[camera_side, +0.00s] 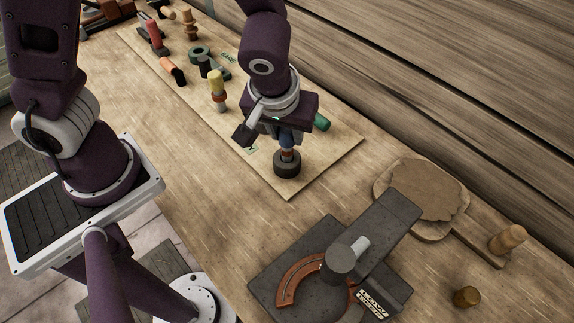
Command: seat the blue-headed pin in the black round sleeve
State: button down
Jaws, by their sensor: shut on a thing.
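The blue-headed pin (287,141) is upright under my gripper (284,131). My gripper is shut on its blue head, and a reddish-brown band shows below the head. The black round sleeve (287,165) stands on the pale board (312,171) near its front end. The pin's lower end is directly over the sleeve or within its mouth; I cannot tell how deep it sits, as the lower tip is hidden.
A yellow-topped peg (216,86) and a green piece (321,122) are close to my gripper. Several other parts lie farther back on the board. A dark grey fixture (409,207) with an orange arc (297,282) stands in front, near a round wooden slab (425,187).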

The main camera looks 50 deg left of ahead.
jog(key=shift+f, duration=0.55)
dwell(0.5)
jog(key=c, duration=1)
grip_release()
jog(key=shift+o, duration=0.2)
jog(key=shift+r, duration=0.1)
jog(key=v, duration=0.7)
jog(key=shift+s, duration=0.1)
jog(key=shift+v, duration=2.2)
